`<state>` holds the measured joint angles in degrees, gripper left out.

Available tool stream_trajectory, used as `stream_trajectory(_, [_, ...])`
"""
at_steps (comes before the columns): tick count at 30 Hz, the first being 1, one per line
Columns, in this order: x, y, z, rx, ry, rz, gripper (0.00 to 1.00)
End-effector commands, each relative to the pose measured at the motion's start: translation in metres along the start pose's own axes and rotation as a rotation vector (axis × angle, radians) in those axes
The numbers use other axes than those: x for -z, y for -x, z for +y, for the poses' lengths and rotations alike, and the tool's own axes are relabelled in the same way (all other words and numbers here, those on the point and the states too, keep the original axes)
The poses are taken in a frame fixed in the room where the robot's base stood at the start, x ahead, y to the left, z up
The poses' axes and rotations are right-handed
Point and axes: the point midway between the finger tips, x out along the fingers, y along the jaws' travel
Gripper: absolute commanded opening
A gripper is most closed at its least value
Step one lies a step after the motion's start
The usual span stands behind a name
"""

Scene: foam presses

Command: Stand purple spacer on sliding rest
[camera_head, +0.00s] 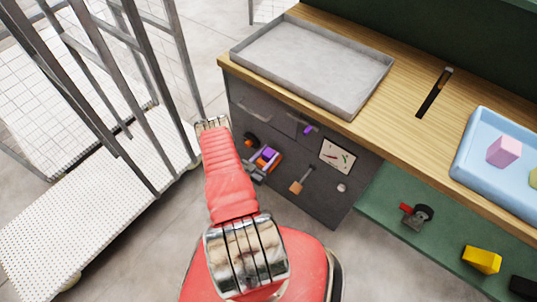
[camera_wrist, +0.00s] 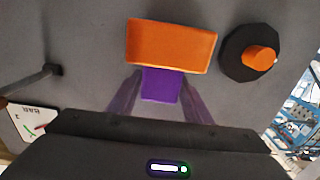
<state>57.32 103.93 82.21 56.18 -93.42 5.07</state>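A purple block (camera_wrist: 161,85), which looks like the spacer, sits between my fingers in the wrist view. My gripper (camera_wrist: 162,95) has one finger on each side of it, very near its sides. I cannot tell whether they press on it. An orange block (camera_wrist: 172,44) borders the purple block at its far end. I cannot tell whether this is the sliding rest, or whether the two touch. In the head view the purple block (camera_head: 268,153) and orange block (camera_head: 275,164) show small beside my gripper (camera_head: 262,165), at the dark cabinet front.
A black disc with an orange knob (camera_wrist: 260,58) and a dark handle (camera_wrist: 38,77) are on the cabinet front. A marked panel (camera_head: 337,156) is to the right. Above is a bench with a grey tray (camera_head: 240,53) and blue tray (camera_head: 460,160). A metal rack (camera_head: 130,110) stands at left.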

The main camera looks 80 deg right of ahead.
Motion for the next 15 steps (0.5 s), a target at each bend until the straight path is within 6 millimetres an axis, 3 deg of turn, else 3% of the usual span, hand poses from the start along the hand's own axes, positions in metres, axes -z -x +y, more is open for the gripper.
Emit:
stream_trajectory(5, [0.0003, -0.0001, -0.0001, 0.000, 0.000, 0.000, 0.57])
stream_trajectory(15, [0.0030, -0.0004, -0.0004, 0.000, -0.001, 0.001, 0.57])
